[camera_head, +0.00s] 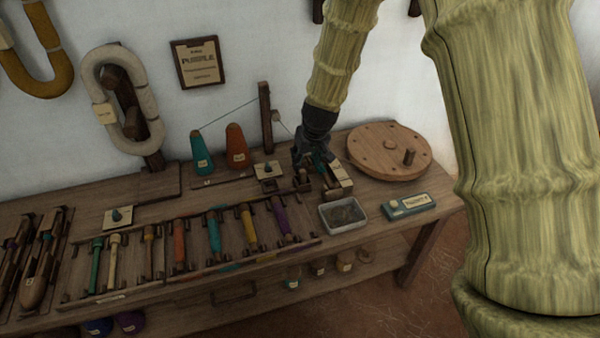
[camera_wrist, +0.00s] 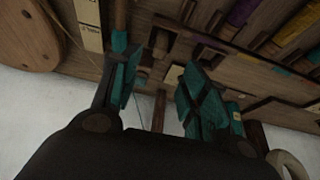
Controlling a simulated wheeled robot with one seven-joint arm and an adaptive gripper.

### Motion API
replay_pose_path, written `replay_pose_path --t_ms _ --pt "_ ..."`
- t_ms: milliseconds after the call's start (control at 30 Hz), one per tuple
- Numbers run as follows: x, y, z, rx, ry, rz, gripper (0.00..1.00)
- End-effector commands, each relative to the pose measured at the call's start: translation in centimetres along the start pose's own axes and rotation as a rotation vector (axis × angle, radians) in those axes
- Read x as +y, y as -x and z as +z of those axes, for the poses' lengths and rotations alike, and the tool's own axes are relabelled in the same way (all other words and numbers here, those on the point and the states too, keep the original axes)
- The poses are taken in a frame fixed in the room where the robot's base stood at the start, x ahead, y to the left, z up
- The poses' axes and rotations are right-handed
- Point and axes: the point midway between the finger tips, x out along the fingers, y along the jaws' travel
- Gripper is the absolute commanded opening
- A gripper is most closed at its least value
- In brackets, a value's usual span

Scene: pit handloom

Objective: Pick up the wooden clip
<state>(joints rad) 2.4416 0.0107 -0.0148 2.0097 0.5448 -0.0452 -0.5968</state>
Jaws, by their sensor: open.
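My gripper (camera_head: 318,158) is over the back of the bench, pointing down, beside a pale block. In the wrist view my gripper (camera_wrist: 163,92) shows two teal-padded fingers spread apart, with nothing clearly held between them. Small dark wooden pieces (camera_wrist: 160,42) show just beyond the fingertips. I cannot tell for sure which piece is the wooden clip. In the head view my gripper partly hides this spot, and a small dark wooden piece (camera_head: 303,180) shows just below it.
The round wooden wheel (camera_head: 385,140) with a peg is right of my gripper. A metal tray (camera_head: 343,214) and a teal box (camera_head: 408,205) are in front. A rack of coloured bobbins (camera_head: 179,243) is front left. Thread cones (camera_head: 236,148) and a post (camera_head: 265,115) stand left.

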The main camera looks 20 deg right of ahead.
Motion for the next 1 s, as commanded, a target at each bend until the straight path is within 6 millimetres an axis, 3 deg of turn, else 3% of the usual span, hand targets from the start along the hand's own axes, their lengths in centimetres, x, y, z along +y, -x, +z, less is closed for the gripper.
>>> replay_pose_path --t_ms 233,567,1000 --pt "0.6 -3.1 0.3 -0.002 -0.009 0.003 0.45" --pt "0.4 -4.8 0.2 -0.002 -0.007 0.003 0.45" --pt "-0.1 -9.2 -0.2 -0.002 -0.006 0.002 0.45"
